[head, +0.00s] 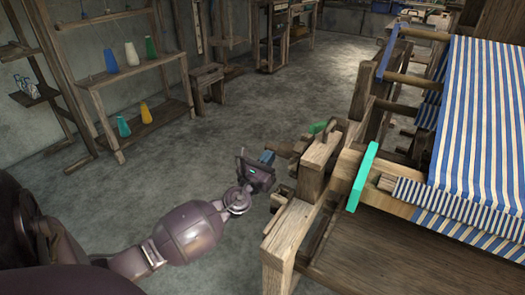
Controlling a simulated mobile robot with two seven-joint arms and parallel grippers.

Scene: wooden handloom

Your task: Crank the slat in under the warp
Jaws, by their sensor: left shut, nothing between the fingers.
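The loom (300,215) stands at the right with the blue and white striped warp (480,125) stretched over it. A narrower striped band (460,208) runs along its lower front. A bright teal flat piece (362,178) stands tilted at the loom's near left end; I cannot tell whether it is the slat. My right gripper is out of view.
A wooden shelf (132,78) with several coloured cones stands at the upper left, with a small stool (207,80) beside it. A green part (318,128) sits on the loom's side. The concrete floor between shelf and loom is clear.

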